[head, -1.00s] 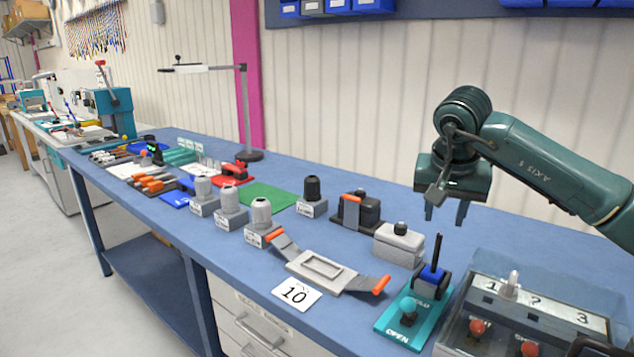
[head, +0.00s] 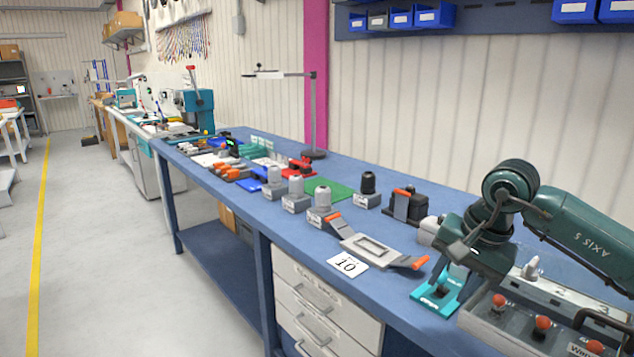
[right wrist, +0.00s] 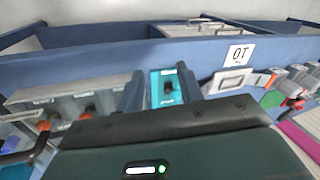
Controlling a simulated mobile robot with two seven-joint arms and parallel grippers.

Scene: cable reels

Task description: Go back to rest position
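My right arm comes in from the right in the head view, with its dark green gripper (head: 455,255) over the bench by the teal fixture. In the right wrist view, its two fingers (right wrist: 160,76) stand apart with nothing held between them. The teal fixture (head: 433,300), with a small black knob, is partly hidden by the gripper in the head view. It shows beyond and between the fingers in the right wrist view (right wrist: 166,88). My left gripper is in neither view.
The blue bench (head: 330,205) carries a grey plate with orange-tipped straps (head: 372,248), a "10" card (head: 347,263) and several grey-capped blocks. A switch box (head: 535,300) lies close under my right arm. The floor aisle (head: 100,240) at left is clear.

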